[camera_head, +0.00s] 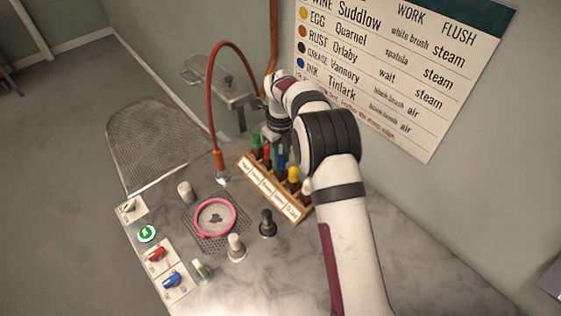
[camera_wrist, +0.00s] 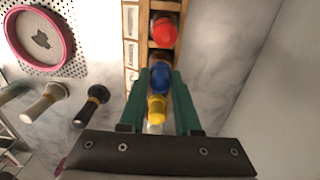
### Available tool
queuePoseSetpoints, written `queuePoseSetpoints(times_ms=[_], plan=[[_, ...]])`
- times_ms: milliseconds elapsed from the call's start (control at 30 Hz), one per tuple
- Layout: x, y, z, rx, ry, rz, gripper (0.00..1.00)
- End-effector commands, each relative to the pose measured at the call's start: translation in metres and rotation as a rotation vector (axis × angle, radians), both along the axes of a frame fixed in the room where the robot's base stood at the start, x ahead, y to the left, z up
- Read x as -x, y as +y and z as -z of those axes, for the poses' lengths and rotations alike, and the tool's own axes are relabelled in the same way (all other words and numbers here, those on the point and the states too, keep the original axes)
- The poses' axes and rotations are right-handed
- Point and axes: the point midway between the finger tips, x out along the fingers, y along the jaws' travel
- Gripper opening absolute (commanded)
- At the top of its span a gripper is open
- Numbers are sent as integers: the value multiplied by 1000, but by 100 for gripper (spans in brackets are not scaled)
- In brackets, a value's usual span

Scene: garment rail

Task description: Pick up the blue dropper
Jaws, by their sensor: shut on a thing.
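The blue dropper (camera_wrist: 160,71) has its rounded blue cap between the green fingers of my gripper (camera_wrist: 160,76) in the wrist view. The fingers are shut on it from both sides. In the head view the blue dropper (camera_head: 282,160) shows in the row of the wooden rack (camera_head: 272,192), under my wrist and partly hidden by my arm. Its lower part is hidden, so I cannot tell whether it is lifted at all. The red dropper (camera_wrist: 163,32) and the yellow dropper (camera_wrist: 156,106) stand on either side of it in the row.
A green dropper (camera_head: 256,143) stands at the rack's far end. A pink-rimmed round screen (camera_head: 232,204), a dark brush (camera_head: 267,224) and a pale brush (camera_head: 236,247) are in front of the rack. A red hose (camera_head: 211,100) arches behind. The wall sign (camera_head: 400,75) is close right.

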Motion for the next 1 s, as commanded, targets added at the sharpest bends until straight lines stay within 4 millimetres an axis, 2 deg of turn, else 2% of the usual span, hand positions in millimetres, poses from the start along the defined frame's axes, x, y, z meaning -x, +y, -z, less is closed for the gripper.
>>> queuePoseSetpoints(times_ms=[367, 567, 1000], plan=[[0, 0, -5, -1, -1, 0, 0], [-1, 0, -40, -1, -3, 0, 0], [25, -92, -98, 0, -1, 3, 0]])
